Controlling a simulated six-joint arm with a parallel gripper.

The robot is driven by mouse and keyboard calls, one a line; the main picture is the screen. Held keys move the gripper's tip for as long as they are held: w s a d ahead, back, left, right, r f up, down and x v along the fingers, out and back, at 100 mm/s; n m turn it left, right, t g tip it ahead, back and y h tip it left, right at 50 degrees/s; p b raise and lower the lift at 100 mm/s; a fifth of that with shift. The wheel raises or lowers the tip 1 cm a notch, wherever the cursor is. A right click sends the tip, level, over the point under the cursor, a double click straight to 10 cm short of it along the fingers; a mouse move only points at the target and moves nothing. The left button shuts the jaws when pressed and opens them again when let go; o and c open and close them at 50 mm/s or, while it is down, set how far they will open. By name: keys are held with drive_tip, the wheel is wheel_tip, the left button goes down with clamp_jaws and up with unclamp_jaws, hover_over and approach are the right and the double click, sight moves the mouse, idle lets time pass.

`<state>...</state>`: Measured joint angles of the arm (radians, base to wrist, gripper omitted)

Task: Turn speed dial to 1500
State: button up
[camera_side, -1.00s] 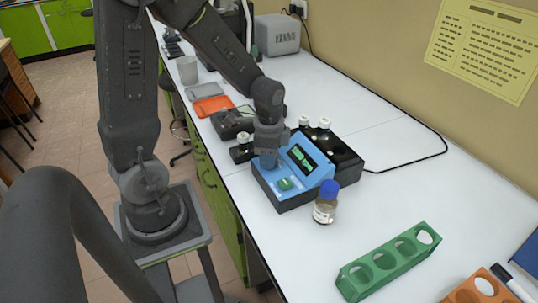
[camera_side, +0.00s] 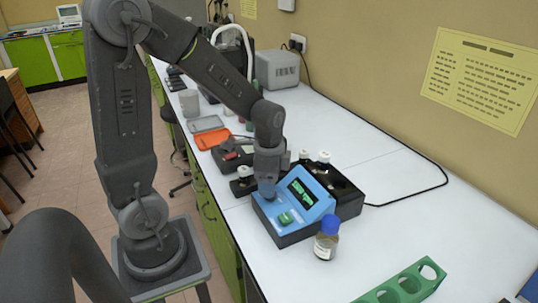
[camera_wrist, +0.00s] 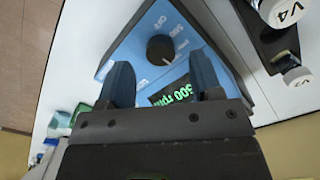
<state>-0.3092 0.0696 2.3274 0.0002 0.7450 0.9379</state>
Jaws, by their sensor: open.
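The blue speed device (camera_side: 300,205) stands on the white bench with a lit green display (camera_side: 303,191). In the wrist view, its black dial (camera_wrist: 160,48) is ahead of my fingertips, between their lines. My gripper (camera_wrist: 158,70) is open and empty there, its two blue-grey fingers apart. The display (camera_wrist: 172,93) shows upside down and reads "00 rpm" at its end; a finger hides part of the reading. In the side view my gripper (camera_side: 267,190) is over the device's left part and hides the dial. I cannot tell whether the fingers touch the device.
A blue-capped bottle (camera_side: 326,242) stands close in front of the device. A black block with white-capped vials (camera_side: 342,190) is behind it. A green rack (camera_side: 408,285) is at front right. Dark boxes and an orange tray (camera_side: 212,137) lie farther back.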

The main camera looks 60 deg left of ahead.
wheel_tip(320, 180, up, 11)
idle(0.3)
drive_tip(key=s+d+r+n+t, duration=0.3)
drive_tip(key=s+d+n+t, duration=0.2)
drive_tip(key=s+d+n, duration=0.2)
drive_tip(key=shift+s+d+r+t, duration=0.15)
drive_tip(key=shift+s+d+t, duration=0.15)
drive_tip(key=shift+s+d, duration=0.6)
drive_tip(key=shift+w+d, duration=0.1)
drive_tip(key=shift+w, duration=0.05)
drive_tip(key=shift+c, duration=0.2)
idle(0.5)
